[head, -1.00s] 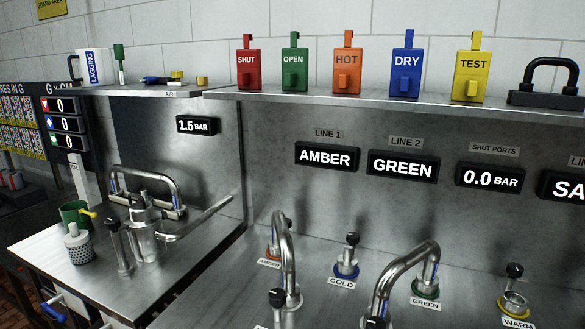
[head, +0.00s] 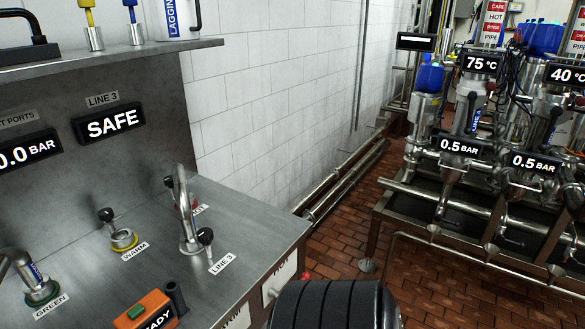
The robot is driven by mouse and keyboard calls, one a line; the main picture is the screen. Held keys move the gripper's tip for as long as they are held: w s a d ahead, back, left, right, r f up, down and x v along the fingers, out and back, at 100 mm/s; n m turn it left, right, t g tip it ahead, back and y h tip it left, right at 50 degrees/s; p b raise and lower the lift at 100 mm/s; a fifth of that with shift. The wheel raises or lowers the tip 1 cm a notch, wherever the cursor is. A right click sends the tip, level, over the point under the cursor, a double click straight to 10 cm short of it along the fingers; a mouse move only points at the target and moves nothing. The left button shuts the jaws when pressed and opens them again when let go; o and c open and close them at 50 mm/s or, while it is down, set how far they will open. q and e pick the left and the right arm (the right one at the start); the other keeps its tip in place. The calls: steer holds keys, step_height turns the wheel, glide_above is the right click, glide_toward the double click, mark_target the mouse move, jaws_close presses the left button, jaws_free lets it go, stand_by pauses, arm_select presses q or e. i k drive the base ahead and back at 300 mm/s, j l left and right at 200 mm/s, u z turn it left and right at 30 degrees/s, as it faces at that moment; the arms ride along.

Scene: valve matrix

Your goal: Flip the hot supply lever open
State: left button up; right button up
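I cannot pick out a lever labelled hot supply in the head view. On the steel bench (head: 155,255), black-knobbed levers stand at WARM (head: 122,240) and LINE 3 (head: 206,237). Labelled white plates (head: 281,279) are on the bench's front side, cut off or partly hidden. Neither gripper is in view.
An orange READY box (head: 146,311) with a green button sits at the bench front. A pipe rack (head: 470,215) at right carries 75 °C, 40 °C and 0.5 BAR displays. A HOT warning sign (head: 495,17) hangs behind it. Brick-tiled floor (head: 335,243) lies open between bench and rack.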

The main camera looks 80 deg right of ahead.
mark_target(305, 275)
steer(key=z, duration=2.45)
